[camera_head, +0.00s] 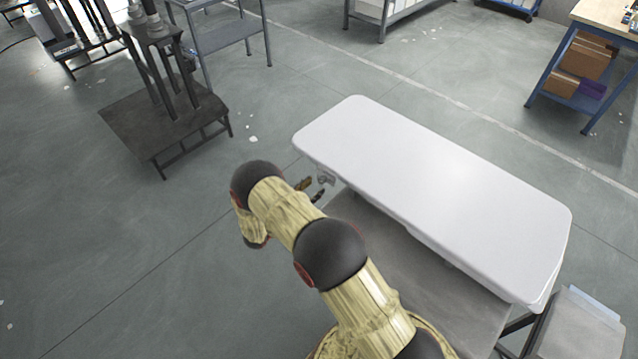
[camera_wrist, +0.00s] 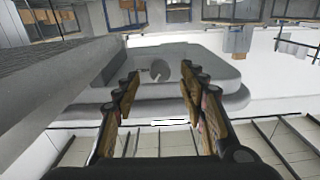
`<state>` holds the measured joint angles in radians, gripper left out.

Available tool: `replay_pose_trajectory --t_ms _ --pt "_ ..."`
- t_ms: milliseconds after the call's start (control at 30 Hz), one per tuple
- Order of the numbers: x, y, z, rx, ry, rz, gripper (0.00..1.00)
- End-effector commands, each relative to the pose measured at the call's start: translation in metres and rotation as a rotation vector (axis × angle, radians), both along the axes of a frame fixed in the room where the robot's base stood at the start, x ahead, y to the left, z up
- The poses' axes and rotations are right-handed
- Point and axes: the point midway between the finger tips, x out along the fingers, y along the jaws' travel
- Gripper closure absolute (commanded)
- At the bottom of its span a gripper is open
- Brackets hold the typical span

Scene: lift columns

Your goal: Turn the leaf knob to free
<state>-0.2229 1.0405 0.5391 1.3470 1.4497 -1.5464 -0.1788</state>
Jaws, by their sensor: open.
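A small grey knob (camera_wrist: 160,70) with a rounded, notched outline shows in the wrist view, on a stepped grey housing (camera_wrist: 185,52). It lies ahead of and between my fingertips. In the head view, a small grey fitting that looks like the same knob (camera_head: 325,178) sits under the left end of the white top (camera_head: 440,190). My gripper (camera_wrist: 160,86) is open and empty, its two fingers spread on either side of the knob's outline with a gap to each. In the head view, my gripper (camera_head: 311,190) is just left of the fitting, partly hidden by my arm.
A grey flat surface (camera_head: 430,260) lies below the white top, beside my arm. A dark stand (camera_head: 165,115) is at the upper left. A blue workbench (camera_head: 585,65) with boxes is at the upper right. The floor left of my arm is clear.

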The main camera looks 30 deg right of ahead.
Motion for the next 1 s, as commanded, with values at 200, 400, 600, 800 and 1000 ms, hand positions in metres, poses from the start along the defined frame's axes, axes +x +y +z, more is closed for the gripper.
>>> replay_pose_trajectory --t_ms 200,400,600,800,1000 --pt "0.011 -0.031 -0.002 0.002 0.000 -0.001 0.58" --pt "0.016 -0.043 -0.001 0.002 0.001 0.001 0.58" --pt "0.017 -0.044 0.000 0.002 0.001 0.002 0.58" --pt "0.016 -0.044 0.000 0.002 0.001 0.002 0.65" --pt "0.016 -0.044 0.000 0.002 0.001 0.002 0.77"
